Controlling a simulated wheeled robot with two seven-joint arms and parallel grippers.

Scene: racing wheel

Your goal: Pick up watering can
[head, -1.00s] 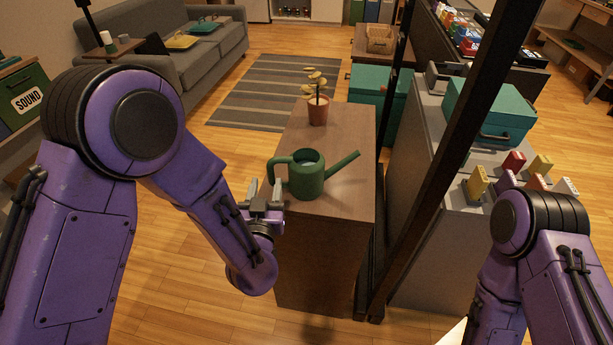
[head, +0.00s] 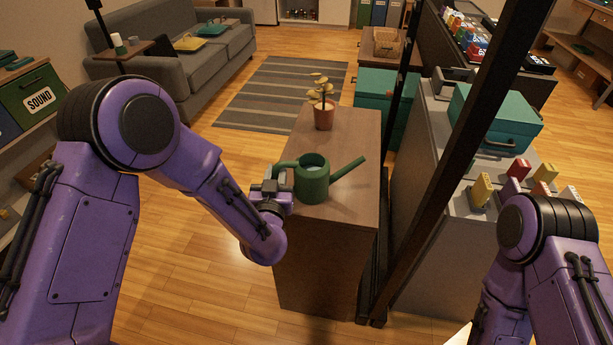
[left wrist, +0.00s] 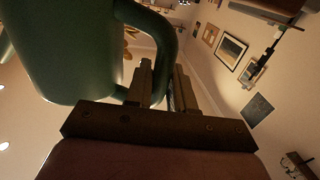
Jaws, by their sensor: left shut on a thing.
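The green watering can (head: 312,183) stands upright on the brown wooden cabinet (head: 345,225), its spout pointing right and its handle on the left. My left gripper (head: 272,187) is at the handle side of the can and is shut on the handle. In the left wrist view the can's body (left wrist: 75,50) fills the upper left, and the handle (left wrist: 165,40) comes down to the two fingers (left wrist: 160,88). The exact contact is partly hidden there. My right gripper is out of view; only my right arm shows at the lower right.
A potted plant (head: 323,112) stands behind the can on the same cabinet. A dark upright post (head: 455,160) rises close to the cabinet's right side. A grey counter (head: 430,225) with a teal case (head: 495,118) lies beyond it. Open floor is at left.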

